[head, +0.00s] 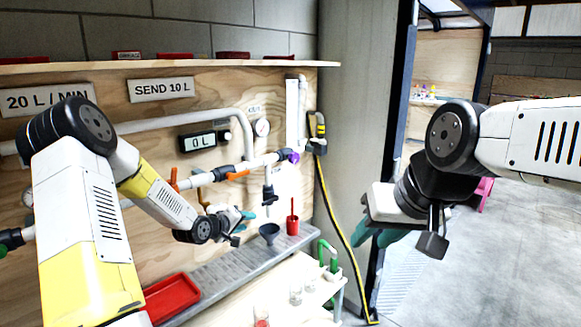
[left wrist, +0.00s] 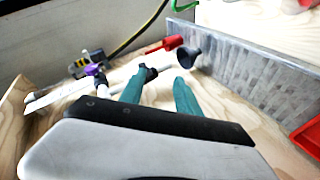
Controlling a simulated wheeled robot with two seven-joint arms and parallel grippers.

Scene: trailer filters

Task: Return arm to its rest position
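My left arm reaches from the left toward the wooden wall panel (head: 120,90). Its left gripper (head: 243,216) is near the panel, below the pipes and left of a dark funnel (head: 269,231). In the left wrist view the left gripper's two teal fingers (left wrist: 160,84) stand apart with nothing between them. My right arm comes in from the right, bent downward. Its right gripper (head: 378,236) hangs in front of the grey pillar, its teal fingers apart and empty, partly hidden by the wrist.
Grey pipes (head: 140,124) carry valves with an orange handle (head: 238,174) and a purple knob (head: 293,157). A display (head: 198,141) reads 0 L. Open floor (head: 500,260) lies at right.

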